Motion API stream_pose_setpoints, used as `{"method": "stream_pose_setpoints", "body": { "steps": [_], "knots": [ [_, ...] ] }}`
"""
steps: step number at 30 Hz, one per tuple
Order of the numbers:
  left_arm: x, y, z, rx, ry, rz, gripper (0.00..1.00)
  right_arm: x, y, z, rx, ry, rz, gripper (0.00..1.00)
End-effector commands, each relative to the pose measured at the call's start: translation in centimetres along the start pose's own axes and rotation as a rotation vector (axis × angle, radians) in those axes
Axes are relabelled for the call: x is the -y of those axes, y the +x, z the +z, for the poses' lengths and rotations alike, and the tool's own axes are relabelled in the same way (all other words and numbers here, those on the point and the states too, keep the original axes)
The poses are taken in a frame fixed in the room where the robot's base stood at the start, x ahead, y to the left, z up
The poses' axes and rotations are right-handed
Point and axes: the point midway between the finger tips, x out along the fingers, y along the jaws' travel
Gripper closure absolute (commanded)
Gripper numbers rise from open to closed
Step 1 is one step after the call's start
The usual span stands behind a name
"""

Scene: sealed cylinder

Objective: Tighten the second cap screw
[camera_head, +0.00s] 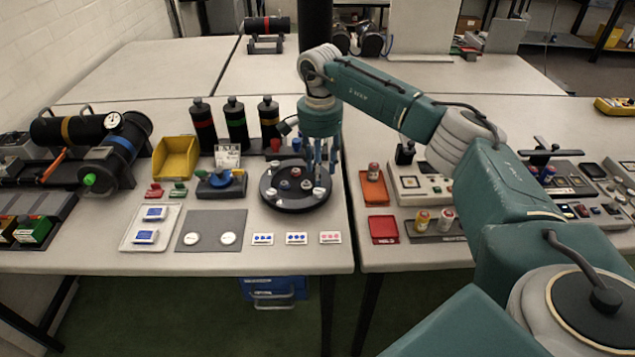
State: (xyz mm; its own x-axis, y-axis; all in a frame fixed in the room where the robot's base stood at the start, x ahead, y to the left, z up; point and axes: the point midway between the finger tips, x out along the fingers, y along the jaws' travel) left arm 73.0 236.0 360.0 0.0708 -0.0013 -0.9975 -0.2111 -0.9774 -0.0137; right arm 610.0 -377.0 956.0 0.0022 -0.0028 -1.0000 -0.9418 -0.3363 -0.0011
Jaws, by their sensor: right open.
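A round black plate (290,204) lies on the middle table with several small screw heads or caps on it. One dark reddish cap (284,184), one bluish cap (306,185) and pale ones near the rim (271,193) show. I cannot tell which is the second cap screw. My right gripper (321,170) points down over the right back part of the plate, its fingers apart. Nothing shows between the fingers. The gripper hides part of the plate's right back rim, and I cannot tell whether it touches anything. My left gripper is not in view.
Three black bottles (236,124) and a yellow bin (175,158) stand behind and left. A grey mat with white discs (228,239) and small marked cards (296,238) lie in front. Red trays (383,229) sit right, across a table gap. A black cylinder (85,128) lies far left.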

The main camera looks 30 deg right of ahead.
Motion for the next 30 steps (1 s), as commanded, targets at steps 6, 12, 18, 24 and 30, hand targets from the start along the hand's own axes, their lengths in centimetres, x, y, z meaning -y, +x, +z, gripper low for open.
{"method": "stream_pose_setpoints", "body": {
  "steps": [6, 12, 18, 24, 30],
  "knots": [
    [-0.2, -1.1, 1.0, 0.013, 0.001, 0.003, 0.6, -0.1, 4.0, 0.1, 0.002, 0.0, 0.003, 0.6],
    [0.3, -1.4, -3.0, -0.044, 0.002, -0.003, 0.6, 0.1, 6.0, 0.2, 0.002, -0.001, -0.002, 0.6],
    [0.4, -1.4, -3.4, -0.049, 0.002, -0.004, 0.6, 0.1, 6.5, 0.1, 0.001, -0.001, -0.002, 0.6],
    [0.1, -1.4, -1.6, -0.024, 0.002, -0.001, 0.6, 0.1, 6.5, 0.1, 0.001, -0.001, -0.002, 0.72],
    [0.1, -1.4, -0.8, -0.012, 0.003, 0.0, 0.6, 0.1, 6.4, 0.1, 0.001, -0.001, -0.002, 1.0]
  ]
}}
